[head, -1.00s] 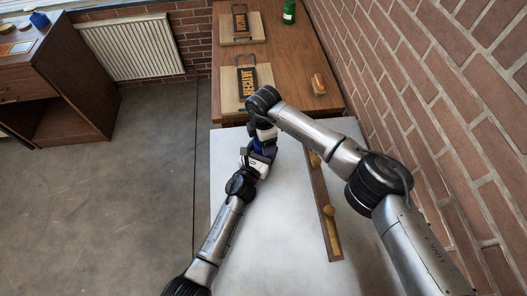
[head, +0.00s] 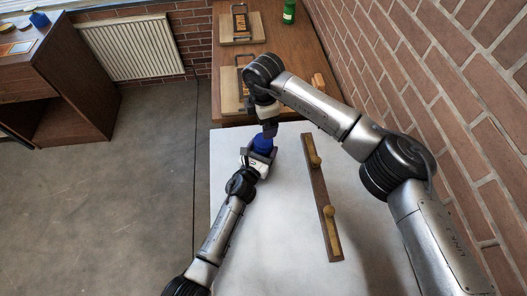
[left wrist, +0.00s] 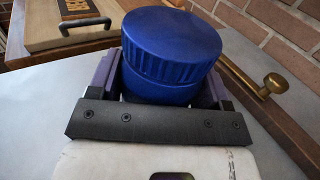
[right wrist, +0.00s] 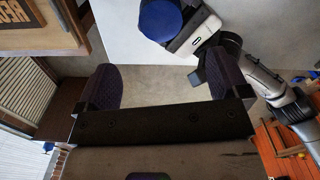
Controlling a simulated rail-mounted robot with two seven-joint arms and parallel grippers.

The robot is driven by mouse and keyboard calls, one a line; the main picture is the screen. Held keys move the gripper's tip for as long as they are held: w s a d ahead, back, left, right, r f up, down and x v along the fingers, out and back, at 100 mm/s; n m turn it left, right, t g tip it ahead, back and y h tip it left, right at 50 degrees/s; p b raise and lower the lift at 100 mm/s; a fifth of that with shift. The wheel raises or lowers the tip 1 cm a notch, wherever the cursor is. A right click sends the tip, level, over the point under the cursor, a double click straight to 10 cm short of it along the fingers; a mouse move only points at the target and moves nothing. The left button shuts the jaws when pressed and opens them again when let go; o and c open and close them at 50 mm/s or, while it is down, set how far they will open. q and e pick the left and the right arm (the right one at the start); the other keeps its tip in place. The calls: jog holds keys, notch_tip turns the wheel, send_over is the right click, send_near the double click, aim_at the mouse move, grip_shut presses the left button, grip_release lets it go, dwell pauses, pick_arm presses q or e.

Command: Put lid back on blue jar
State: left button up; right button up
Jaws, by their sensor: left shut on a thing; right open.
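The blue jar (head: 262,145) is upright in my left gripper (head: 258,156) above the pale table. In the left wrist view, a ribbed blue lid (left wrist: 172,40) sits on top of the jar body (left wrist: 165,94); I cannot tell whether it is fully tightened. The jaws of my left gripper (left wrist: 165,88) are shut on the jar body, one on each side. My right gripper (head: 270,130) is just above and behind the lid in the head view. In the right wrist view, its fingers (right wrist: 162,88) are apart and empty, and the lid (right wrist: 160,19) shows beyond them.
The wooden bench behind holds presses (head: 241,28), a green jar (head: 289,12) and a small block (head: 319,82). A brick wall stands at right.

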jog(key=shift+r, duration=1.05)
pick_arm(q)
jog(key=o, duration=1.8)
jog(key=shift+s, duration=0.1)
jog(key=shift+s+a, duration=0.2)
jog(key=shift+s, duration=0.1)
jog(key=p+v, duration=0.1)
jog(key=v, duration=1.2)
pick_arm(e)
jog(key=shift+r, duration=0.7)
